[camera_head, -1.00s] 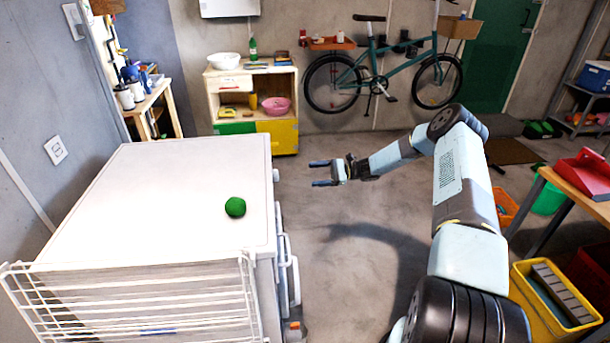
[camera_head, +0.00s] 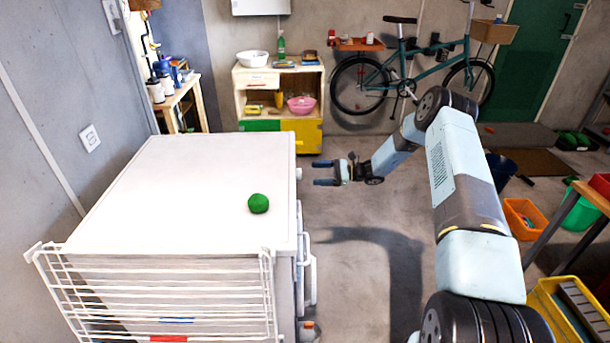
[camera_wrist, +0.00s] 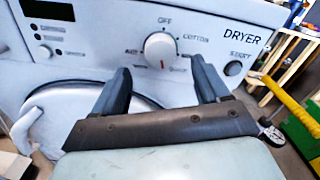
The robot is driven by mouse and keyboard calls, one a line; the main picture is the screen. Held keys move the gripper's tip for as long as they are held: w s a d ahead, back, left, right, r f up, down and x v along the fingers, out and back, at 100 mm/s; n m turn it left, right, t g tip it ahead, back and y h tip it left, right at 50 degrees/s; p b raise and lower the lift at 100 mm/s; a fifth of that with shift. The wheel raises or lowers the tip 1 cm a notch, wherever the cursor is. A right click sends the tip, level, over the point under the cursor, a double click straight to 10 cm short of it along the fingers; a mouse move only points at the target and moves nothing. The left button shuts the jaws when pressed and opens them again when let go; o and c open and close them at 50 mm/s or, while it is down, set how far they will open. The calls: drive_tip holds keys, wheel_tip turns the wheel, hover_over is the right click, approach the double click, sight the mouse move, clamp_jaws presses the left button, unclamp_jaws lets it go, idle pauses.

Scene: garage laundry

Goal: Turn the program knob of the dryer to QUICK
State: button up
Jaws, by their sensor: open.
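The white dryer (camera_head: 190,170) stands at the left in the head view, its front facing right. In the head view the knob (camera_head: 299,174) juts from the dryer's front edge. My gripper (camera_head: 314,175) is open and empty, pointing at the knob, a short gap away. In the wrist view its fingers (camera_wrist: 158,65) are either side of and below the knob.
A START button (camera_wrist: 233,68) is right of the knob, and a round door (camera_wrist: 75,105) is below. A green ball (camera_head: 258,204) lies on the dryer top. A wire rack (camera_head: 160,295) stands in front.

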sight(298, 174)
drive_tip(key=shift+a, duration=2.85)
drive_tip(key=shift+c, duration=0.4)
drive_tip(key=c, duration=0.9)
